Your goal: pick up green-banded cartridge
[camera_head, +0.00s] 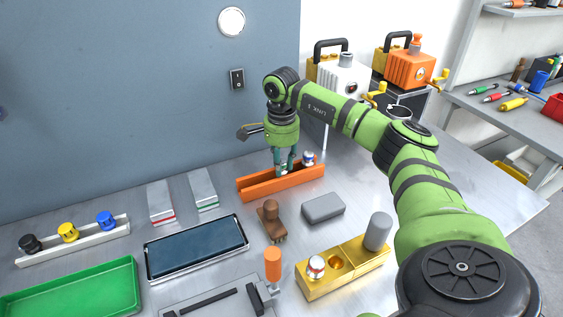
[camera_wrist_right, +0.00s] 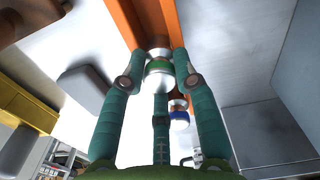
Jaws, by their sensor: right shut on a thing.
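The green-banded cartridge (camera_wrist_right: 159,66) is silver with a green band and sits between the fingers of my right gripper (camera_wrist_right: 160,78) in the right wrist view. My right gripper (camera_head: 284,168) is shut on it, with its fingers pointing down at the orange channel tray (camera_head: 258,190) in the head view. I cannot tell whether the held cartridge touches the tray floor. My left gripper is not in view.
A yellow block (camera_head: 345,268) holds a red-and-silver cartridge and a grey cylinder (camera_head: 378,231). A brown brush (camera_head: 270,222) and a grey block (camera_head: 323,208) lie in front of the orange tray. A dark-screened tablet (camera_head: 196,248) and a green tray (camera_head: 75,290) are further left.

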